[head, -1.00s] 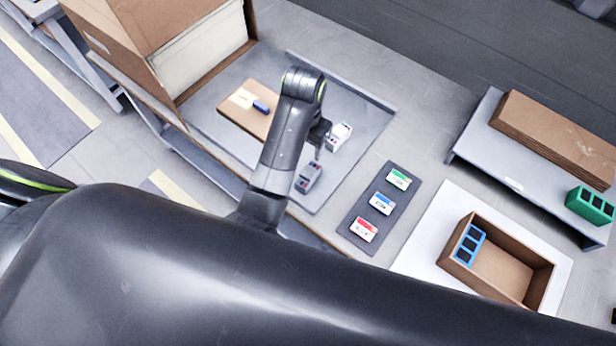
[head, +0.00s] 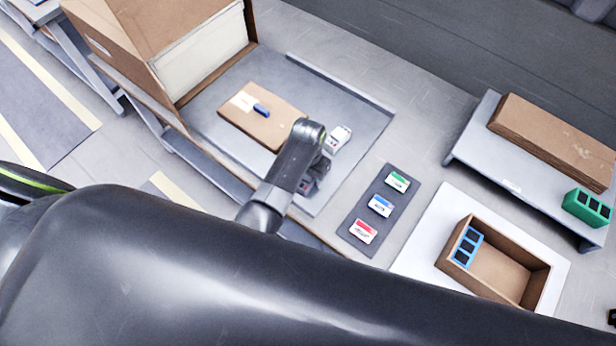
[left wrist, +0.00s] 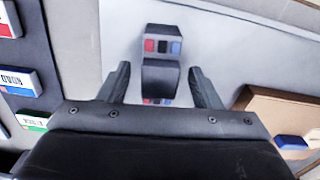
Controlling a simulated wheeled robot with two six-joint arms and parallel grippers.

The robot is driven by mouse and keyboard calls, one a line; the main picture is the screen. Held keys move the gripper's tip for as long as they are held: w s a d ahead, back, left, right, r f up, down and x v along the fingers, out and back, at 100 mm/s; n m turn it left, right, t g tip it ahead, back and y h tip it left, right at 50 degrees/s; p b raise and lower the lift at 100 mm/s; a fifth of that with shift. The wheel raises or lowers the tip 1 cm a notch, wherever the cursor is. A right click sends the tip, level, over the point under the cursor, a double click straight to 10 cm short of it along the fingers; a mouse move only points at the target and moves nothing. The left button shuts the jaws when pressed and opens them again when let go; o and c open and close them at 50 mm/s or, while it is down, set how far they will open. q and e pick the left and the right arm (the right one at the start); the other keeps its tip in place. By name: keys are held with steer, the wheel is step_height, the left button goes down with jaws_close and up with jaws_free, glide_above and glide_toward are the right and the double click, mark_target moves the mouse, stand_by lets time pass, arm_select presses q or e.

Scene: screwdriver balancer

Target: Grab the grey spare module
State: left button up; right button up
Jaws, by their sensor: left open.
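The grey spare module shows in the left wrist view (left wrist: 162,36) as a grey block with red and blue patches and a dark raised part in its middle. In the head view it is mostly hidden under my left gripper, with a little grey showing (head: 307,187). My left gripper (left wrist: 160,78) is open. Its fingers stand one on each side of the dark raised part, with gaps visible; whether they are down at its height I cannot tell. My right gripper is not seen.
A lighter module (head: 339,139) stands close beside my left gripper on the grey table (head: 362,112). A cardboard piece with a blue item (head: 260,109) lies behind. A dark strip (head: 367,217) holds red, blue and green labels. An open box (head: 540,285) stands at right.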

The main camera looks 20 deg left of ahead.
arm_select(q)
steer(key=shift+f, duration=1.25)
steer(key=c, duration=1.1)
